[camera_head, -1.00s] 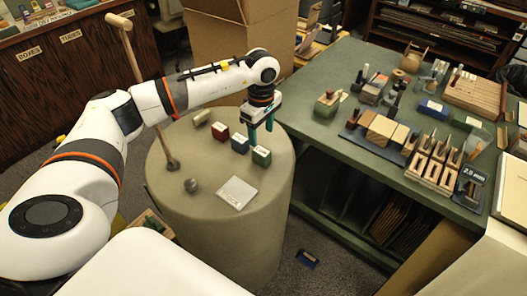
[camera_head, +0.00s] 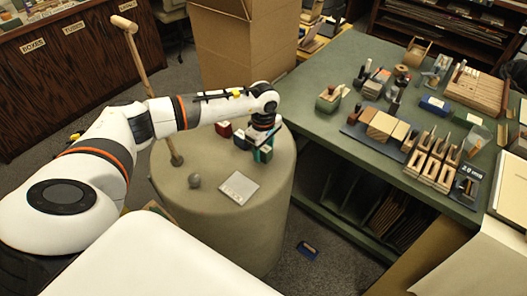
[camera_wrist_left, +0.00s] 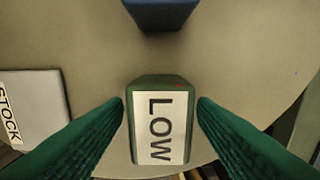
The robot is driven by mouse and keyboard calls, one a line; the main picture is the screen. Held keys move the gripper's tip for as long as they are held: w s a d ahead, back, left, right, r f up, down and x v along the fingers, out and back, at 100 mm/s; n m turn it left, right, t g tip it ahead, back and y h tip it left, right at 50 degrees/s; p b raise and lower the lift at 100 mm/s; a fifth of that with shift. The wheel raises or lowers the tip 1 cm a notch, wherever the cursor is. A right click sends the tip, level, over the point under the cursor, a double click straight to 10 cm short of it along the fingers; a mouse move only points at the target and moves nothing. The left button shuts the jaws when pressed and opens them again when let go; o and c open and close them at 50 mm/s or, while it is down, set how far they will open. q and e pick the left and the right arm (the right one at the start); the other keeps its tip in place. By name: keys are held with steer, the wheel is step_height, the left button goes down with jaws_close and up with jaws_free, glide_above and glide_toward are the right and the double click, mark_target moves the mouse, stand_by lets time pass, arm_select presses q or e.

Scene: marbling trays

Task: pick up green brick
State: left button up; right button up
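The green brick (camera_head: 263,156) stands near the right edge of the round drum top, partly hidden by my gripper in the head view. In the left wrist view the green brick (camera_wrist_left: 160,125) shows a white label reading LOW. My left gripper (camera_head: 264,146) is down over it, pointing downward. In the wrist view its two green fingers (camera_wrist_left: 160,100) are open, one on each side of the brick, with a narrow gap at each side. My right gripper is not in view.
A blue brick (camera_head: 240,139) and a red brick (camera_head: 224,129) stand beside the green one. A green workbench (camera_head: 335,135) stands to the right.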

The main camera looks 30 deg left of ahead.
arm_select(q)
steer(key=c, duration=0.8)
steer(key=shift+r, duration=0.15)
steer(key=shift+c, duration=0.2)
